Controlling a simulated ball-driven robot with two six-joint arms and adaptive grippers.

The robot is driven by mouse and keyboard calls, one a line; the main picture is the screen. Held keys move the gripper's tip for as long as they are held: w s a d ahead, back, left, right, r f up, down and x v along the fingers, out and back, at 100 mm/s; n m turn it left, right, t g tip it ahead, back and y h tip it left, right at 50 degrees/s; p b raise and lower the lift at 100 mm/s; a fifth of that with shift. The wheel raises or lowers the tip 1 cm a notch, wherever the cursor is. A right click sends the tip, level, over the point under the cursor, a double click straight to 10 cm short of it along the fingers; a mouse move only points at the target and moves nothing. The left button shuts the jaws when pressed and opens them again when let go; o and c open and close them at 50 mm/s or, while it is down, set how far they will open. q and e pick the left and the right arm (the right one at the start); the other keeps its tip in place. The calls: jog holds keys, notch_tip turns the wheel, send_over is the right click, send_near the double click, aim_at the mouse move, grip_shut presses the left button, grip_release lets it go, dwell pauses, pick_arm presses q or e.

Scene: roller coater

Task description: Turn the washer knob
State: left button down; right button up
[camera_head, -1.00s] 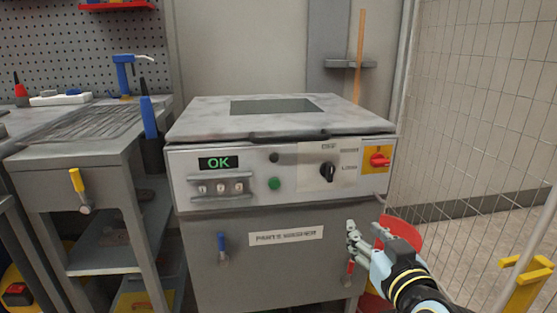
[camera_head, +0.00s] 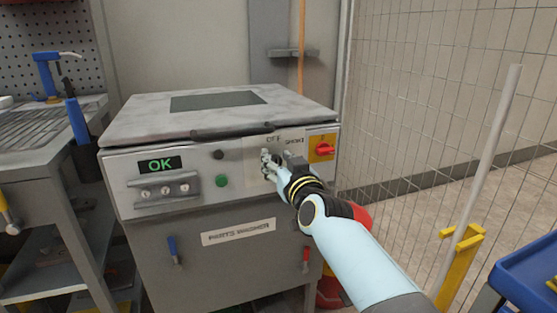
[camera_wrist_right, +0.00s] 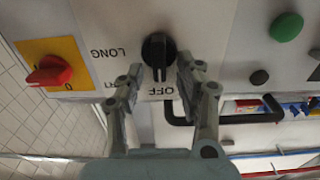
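The parts washer (camera_head: 200,245) is a grey cabinet with a control panel on its front. Its black knob (camera_wrist_right: 158,52) shows in the right wrist view, with OFF printed on one side and LONG nearby. In the head view the knob is hidden behind my right gripper (camera_head: 278,162). In the right wrist view my right gripper (camera_wrist_right: 158,72) is open, with one fingertip on each side of the knob's lower end. I cannot tell whether either finger touches it. My left gripper is not in view.
A red switch on a yellow plate (camera_head: 322,148) sits beside the knob; it also shows in the wrist view (camera_wrist_right: 50,70). A green button (camera_head: 222,181) and an OK display (camera_head: 161,165) are to the left. The lid handle (camera_head: 232,132) runs just above the panel.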

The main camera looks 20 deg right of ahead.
jog(key=shift+c, duration=0.4)
grip_shut()
jog(key=m, duration=0.4)
jog(key=shift+d+f, duration=0.1)
jog(key=shift+d, duration=0.3)
jog(key=shift+d+f+m, duration=0.1)
jog(key=shift+d+m, duration=0.05)
jog(key=shift+m, duration=1.05)
jog(key=shift+d+f+m, duration=0.1)
jog(key=shift+m, duration=1.1)
jog(key=shift+o, duration=0.4)
grip_release()
